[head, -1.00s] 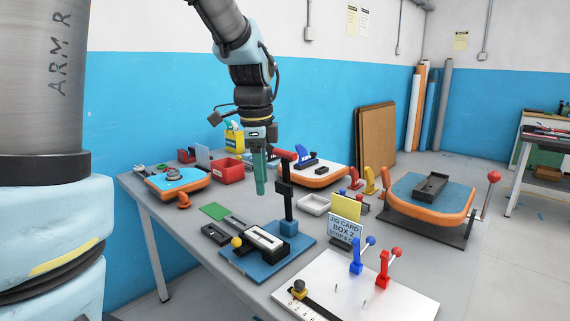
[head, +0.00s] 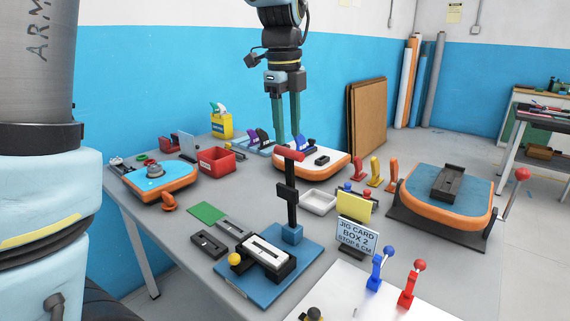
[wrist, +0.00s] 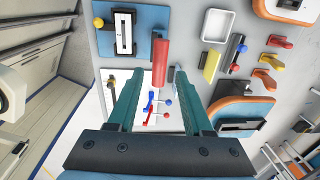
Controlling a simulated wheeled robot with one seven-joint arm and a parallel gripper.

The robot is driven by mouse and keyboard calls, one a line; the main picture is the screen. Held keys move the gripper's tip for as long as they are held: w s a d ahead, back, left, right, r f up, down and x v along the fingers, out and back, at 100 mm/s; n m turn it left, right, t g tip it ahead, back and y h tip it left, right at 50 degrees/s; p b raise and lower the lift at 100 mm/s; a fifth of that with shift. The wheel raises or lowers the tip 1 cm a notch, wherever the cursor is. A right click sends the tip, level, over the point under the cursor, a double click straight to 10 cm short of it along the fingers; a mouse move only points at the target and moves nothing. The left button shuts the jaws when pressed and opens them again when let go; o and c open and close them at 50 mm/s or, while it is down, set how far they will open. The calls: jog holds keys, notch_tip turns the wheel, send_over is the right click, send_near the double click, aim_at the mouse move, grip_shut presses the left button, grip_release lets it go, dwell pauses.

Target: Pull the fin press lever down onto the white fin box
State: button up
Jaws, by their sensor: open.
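The fin press stands on a blue base plate (head: 262,276) on the table. Its black lever (head: 291,208) is upright, with a red crossbar handle (head: 293,155) at the top. The white fin box (head: 266,252) lies in a black holder on the plate, left of the lever, with a yellow knob (head: 235,260) beside it. My gripper (head: 287,140) is open and empty, pointing down, with its fingertips close to the red handle. In the wrist view the handle (wrist: 160,62) shows between the green fingers, apparently untouched. The white fin box (wrist: 123,33) shows at upper left there.
A jig card sign (head: 355,236) and a white tray (head: 319,202) stand right of the press. Blue (head: 377,270) and red (head: 407,288) small levers stand on a white board in front. An orange-edged board (head: 325,170) lies behind the press.

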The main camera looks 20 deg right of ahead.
aim_at(290, 169)
jog(key=f, duration=0.3)
jog(key=f+p, duration=0.1)
jog(key=f, duration=0.3)
jog(key=f+p, duration=0.1)
jog(key=f, duration=0.2)
jog(key=shift+w+d+f, duration=0.15)
jog(key=shift+w+d, duration=0.05)
jog(key=shift+d, duration=0.2)
grip_shut()
dwell(0.9)
